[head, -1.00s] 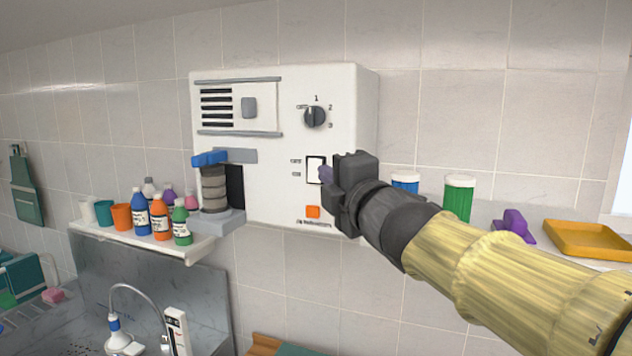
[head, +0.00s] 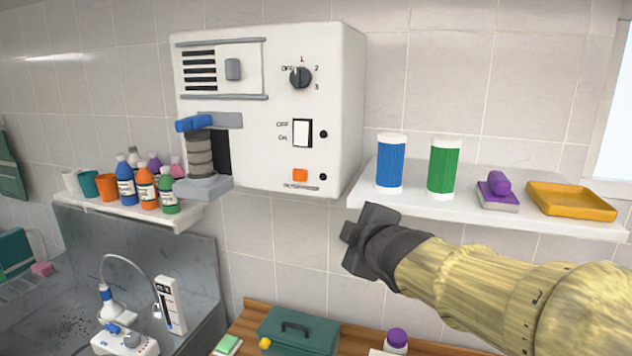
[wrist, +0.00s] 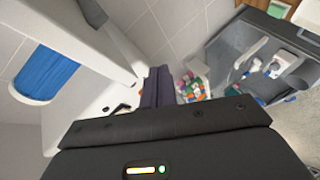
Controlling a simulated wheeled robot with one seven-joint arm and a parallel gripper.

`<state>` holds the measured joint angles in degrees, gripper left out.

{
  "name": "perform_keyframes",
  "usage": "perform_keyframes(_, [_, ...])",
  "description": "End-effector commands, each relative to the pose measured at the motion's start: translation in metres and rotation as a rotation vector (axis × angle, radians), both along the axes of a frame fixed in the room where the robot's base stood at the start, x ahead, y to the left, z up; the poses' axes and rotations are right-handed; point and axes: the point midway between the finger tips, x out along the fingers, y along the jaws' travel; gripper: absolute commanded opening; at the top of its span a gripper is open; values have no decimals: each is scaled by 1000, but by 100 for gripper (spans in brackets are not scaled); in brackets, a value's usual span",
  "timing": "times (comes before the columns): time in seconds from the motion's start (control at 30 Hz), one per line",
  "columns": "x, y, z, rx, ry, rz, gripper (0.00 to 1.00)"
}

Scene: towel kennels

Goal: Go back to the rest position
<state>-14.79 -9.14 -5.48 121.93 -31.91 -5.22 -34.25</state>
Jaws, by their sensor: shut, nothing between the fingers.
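My gripper (head: 358,243) is dark grey, shut and empty in the head view. It is in the air below the white wall unit and just under the front left end of the right shelf, touching nothing that I can see. The wall unit (head: 255,140) has a dial (head: 300,77), an OFF/ON rocker switch (head: 302,133) and an orange button (head: 300,175). In the wrist view the dark fingers (wrist: 155,88) show together at the middle.
The right shelf (head: 460,215) holds a blue canister (head: 391,163), a green canister (head: 443,167), a purple brush (head: 497,188) and a yellow tray (head: 570,202). Bottles stand on the left shelf (head: 190,213). A sink lies lower left. A green toolbox (head: 298,330) sits on a wooden top.

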Motion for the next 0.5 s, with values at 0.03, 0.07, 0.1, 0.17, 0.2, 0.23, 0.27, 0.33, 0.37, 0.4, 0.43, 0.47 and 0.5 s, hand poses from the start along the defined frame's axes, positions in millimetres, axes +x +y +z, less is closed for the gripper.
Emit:
perform_keyframes(0.03, [-3, -12, -33, 57, 95, -65, 0])
perform_keyframes(0.07, [-6, -18, -50, 94, 149, -105, 0])
perform_keyframes(0.1, [-12, -26, -73, 144, 221, -162, 0])
perform_keyframes(0.17, [-22, -37, -106, 216, 325, -250, 0])
perform_keyframes(0.2, [-31, -44, -128, 264, 394, -313, 0])
perform_keyframes(0.23, [-39, -49, -145, 300, 448, -362, 0])
perform_keyframes(0.27, [-47, -54, -161, 336, 497, -412, 0])
perform_keyframes(0.33, [-70, -65, -196, 418, 614, -536, 0])
perform_keyframes(0.37, [-81, -68, -211, 451, 666, -591, 0])
perform_keyframes(0.4, [-96, -73, -229, 497, 731, -669, 0])
perform_keyframes(0.43, [-108, -76, -242, 530, 776, -726, 0])
perform_keyframes(0.47, [-120, -78, -253, 561, 820, -783, 0])
perform_keyframes(0.5, [-135, -81, -267, 598, 873, -854, 0])
